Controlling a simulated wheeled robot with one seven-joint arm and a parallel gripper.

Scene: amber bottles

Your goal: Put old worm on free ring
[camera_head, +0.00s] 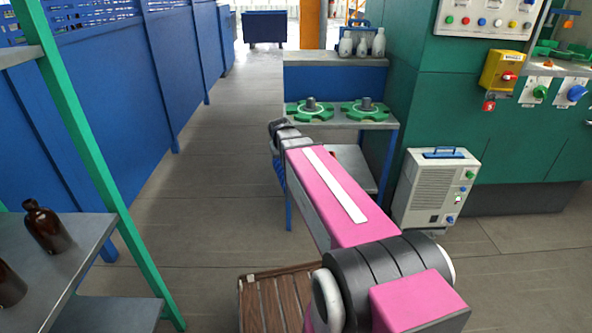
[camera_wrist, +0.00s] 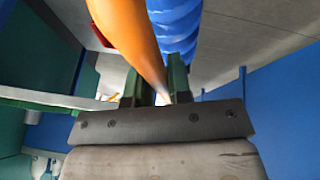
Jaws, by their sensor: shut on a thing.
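My gripper (camera_wrist: 158,82) is at the bottom centre of the wrist view, its dark green fingers close together. A blue ribbed worm (camera_wrist: 175,22) runs up from between and behind the fingers, and the gripper is shut on it. The worm also shows as a small blue ribbed piece (camera_head: 279,174) below my wrist in the head view. Two green toothed pieces with pale rings, a left one (camera_head: 296,115) and a right one (camera_head: 375,116), lie on the grey bench top, each with a grey post in its middle. My gripper's fingers are hidden in the head view.
A smooth orange thing (camera_wrist: 128,30) crosses close before the wrist camera; I cannot tell what it is. The bench (camera_head: 345,123) has a lower shelf and blue legs. A white box (camera_head: 434,190) stands right. A brown bottle (camera_head: 47,228) stands on the left shelf. Aisle floor (camera_head: 215,170) is clear.

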